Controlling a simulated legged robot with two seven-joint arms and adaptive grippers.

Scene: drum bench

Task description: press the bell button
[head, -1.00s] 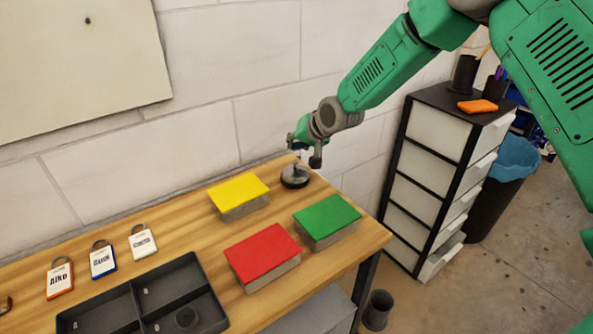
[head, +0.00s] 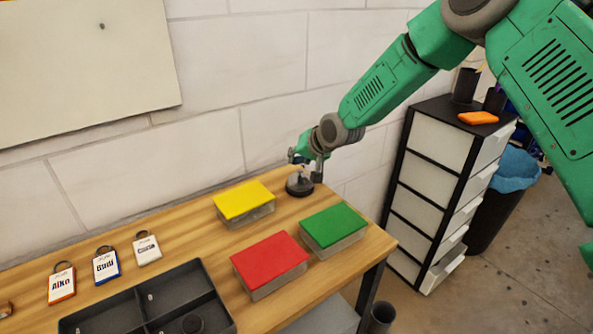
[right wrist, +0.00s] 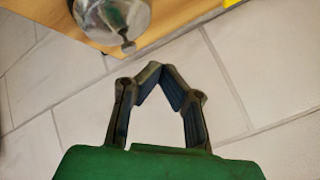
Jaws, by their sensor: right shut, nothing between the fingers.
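The bell (head: 298,188) is a small round dark-based thing near the back right corner of the wooden bench. It also shows as a silvery dome with a small knob in the right wrist view (right wrist: 112,18), at the top left. My right gripper (head: 308,172) is right at the bell and partly covers it in the head view. In the right wrist view my right gripper's fingertips (right wrist: 160,72) meet with nothing between them, and the bell's knob shows a little off to their left. I cannot tell whether they touch. My left gripper is not in view.
Yellow (head: 244,201), green (head: 333,226) and red (head: 270,262) topped boxes stand near the bell. A dark divided tray (head: 140,300) and several tags (head: 106,264) lie to the left. The wall (head: 265,130) is close behind; a drawer unit (head: 440,170) stands right of the bench.

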